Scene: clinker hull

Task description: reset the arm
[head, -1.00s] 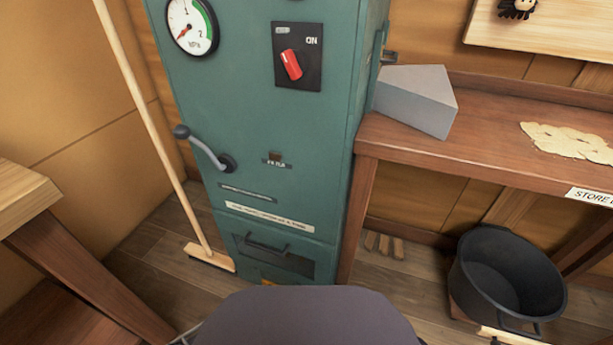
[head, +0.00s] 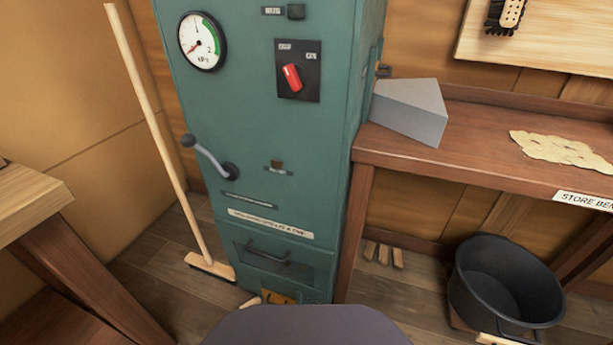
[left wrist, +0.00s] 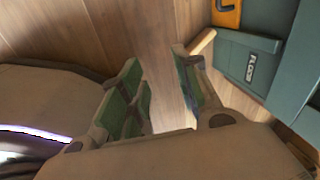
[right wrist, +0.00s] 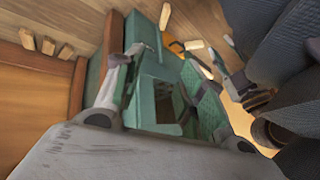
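My left gripper (left wrist: 162,85) shows in the left wrist view with its two green-padded fingers apart and nothing between them, over the wooden floor. My right gripper (right wrist: 160,88) shows in the right wrist view with its fingers apart, in front of teal surfaces; I see nothing held. Neither gripper shows in the head view. The teal cabinet (head: 262,135) stands ahead, with a pressure gauge (head: 203,40), a red knob (head: 292,77) and a grey lever (head: 211,158) slanting up to the left.
A broom (head: 160,140) leans left of the cabinet. A wooden table (head: 30,200) is at the left edge. A bench (head: 480,160) at the right carries a grey wedge (head: 408,108) and a pale flat piece (head: 560,150). A black pot (head: 505,285) stands below.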

